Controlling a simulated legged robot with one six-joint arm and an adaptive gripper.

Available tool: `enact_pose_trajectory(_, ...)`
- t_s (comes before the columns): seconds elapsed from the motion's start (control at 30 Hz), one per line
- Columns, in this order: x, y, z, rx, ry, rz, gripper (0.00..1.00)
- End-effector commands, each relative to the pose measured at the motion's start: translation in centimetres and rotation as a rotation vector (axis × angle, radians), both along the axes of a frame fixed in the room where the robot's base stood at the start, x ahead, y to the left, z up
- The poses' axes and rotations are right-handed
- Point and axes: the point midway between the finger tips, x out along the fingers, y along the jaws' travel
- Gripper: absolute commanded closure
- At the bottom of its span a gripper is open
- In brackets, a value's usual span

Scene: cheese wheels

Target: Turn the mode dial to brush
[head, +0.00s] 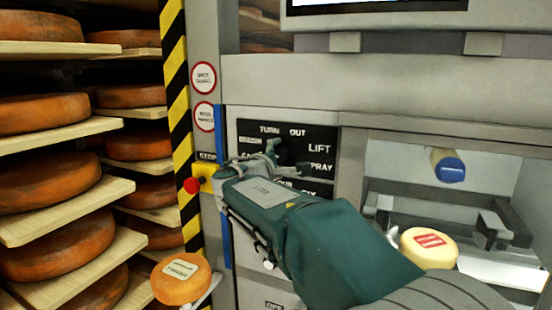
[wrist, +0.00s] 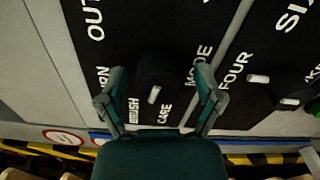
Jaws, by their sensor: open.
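The mode dial (wrist: 156,78) is a dark round knob on a black label panel in the wrist view. Its short white mark sits on its lower part, near the BRUSH and CARE labels; I cannot tell exactly which one it points to. BRUSH (wrist: 133,111) is printed below left of the dial, and MODE is to its right. My gripper (wrist: 162,74) is open, with one green finger on each side of the dial. Contact with it cannot be made out. In the head view my gripper (head: 275,156) covers part of the black panel (head: 318,133).
A second black panel with another knob (wrist: 286,97) lies to the right in the wrist view. A red stop button (head: 192,186) is left of my gripper. Cheese shelves (head: 65,194) stand at the left. A recess at the right holds a pale cheese (head: 418,256).

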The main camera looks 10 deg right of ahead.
Motion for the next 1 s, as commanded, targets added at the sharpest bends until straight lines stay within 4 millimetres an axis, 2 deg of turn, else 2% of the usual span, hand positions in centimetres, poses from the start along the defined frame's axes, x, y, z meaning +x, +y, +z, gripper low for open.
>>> enact_pose_trajectory(0.6, -8.5, 7.0, -0.2, -0.003, 0.003, 0.005, 0.15)
enact_pose_trajectory(0.77, -9.4, 7.6, -0.2, -0.003, 0.003, 0.003, 0.15)
enact_pose_trajectory(1.0, -9.4, 7.7, -0.3, -0.004, 0.003, 0.002, 0.15)
